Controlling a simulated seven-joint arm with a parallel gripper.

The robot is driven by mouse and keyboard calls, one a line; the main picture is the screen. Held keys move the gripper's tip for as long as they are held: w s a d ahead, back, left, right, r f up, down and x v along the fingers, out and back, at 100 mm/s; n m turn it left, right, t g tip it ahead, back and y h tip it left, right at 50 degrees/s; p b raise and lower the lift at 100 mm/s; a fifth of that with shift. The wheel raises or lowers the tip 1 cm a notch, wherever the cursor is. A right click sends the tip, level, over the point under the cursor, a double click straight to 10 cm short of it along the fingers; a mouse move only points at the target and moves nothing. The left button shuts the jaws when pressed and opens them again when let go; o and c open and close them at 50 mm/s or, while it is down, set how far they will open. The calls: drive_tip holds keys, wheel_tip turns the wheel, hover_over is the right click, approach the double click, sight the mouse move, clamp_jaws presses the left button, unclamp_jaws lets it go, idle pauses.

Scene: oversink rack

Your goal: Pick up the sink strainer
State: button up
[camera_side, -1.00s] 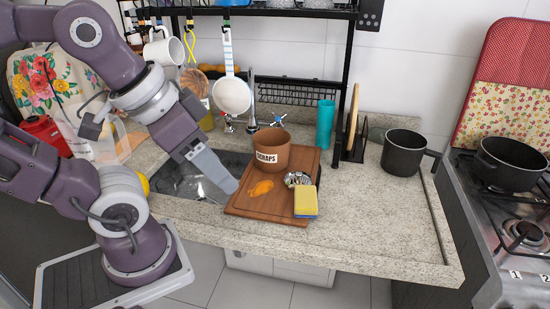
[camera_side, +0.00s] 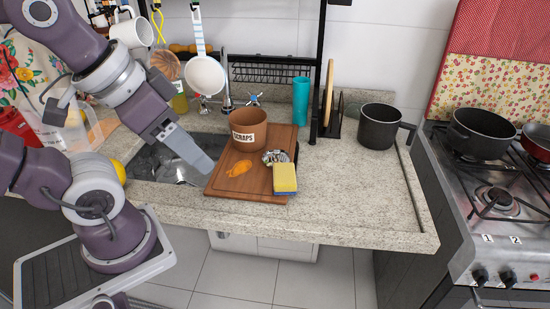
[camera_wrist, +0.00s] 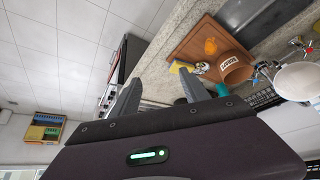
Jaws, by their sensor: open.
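A small shiny silver piece (camera_side: 276,157), which looks like the sink strainer, lies on the wooden cutting board (camera_side: 222,184), right of the brown scraps pot and behind the yellow sponge. In the wrist view it is a small bright spot (camera_wrist: 202,67) between the sponge and the pot. My gripper (camera_side: 207,167) is left of the strainer, around the board's left edge and the sink, apart from it. In the wrist view my gripper (camera_wrist: 160,87) has its two fingers spread with nothing between them.
The brown scraps pot (camera_side: 248,135), an orange peel-like piece (camera_side: 239,168) and the yellow sponge (camera_side: 285,178) crowd the board. The sink (camera_side: 165,165) is left. A teal cup (camera_side: 301,100) and dark pot (camera_side: 379,127) stand behind. The counter right of the board is clear.

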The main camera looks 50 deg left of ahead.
idle(0.3)
drive_tip(key=shift+c, duration=0.9)
